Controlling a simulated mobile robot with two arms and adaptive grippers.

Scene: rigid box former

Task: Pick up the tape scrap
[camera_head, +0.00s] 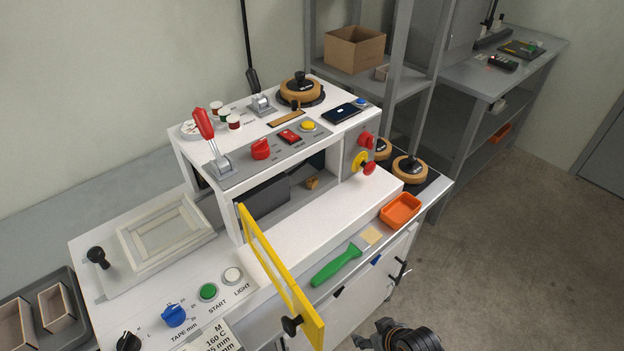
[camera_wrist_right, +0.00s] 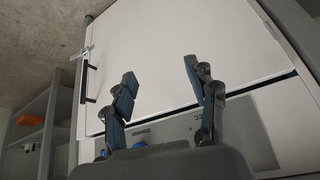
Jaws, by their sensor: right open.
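A small brown piece (camera_head: 312,183), which looks like the tape scrap, lies inside the open chamber of the white box-forming machine (camera_head: 345,205). A flat beige square (camera_head: 371,235) lies on the front ledge beside the orange tray; I cannot tell for certain which of the two is the scrap. My right gripper (camera_head: 385,335) is at the bottom edge of the head view, in front of the machine and well away from both. In the right wrist view it is open and empty (camera_wrist_right: 160,75), facing the white cabinet front (camera_wrist_right: 190,50). My left gripper is not in view.
A yellow-framed door (camera_head: 283,280) with a black knob stands open at the chamber's front left. A green-handled tool (camera_head: 336,267) and an orange tray (camera_head: 400,209) sit along the front ledge. A red lever (camera_head: 203,123) stands on top. Floor at the right is clear.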

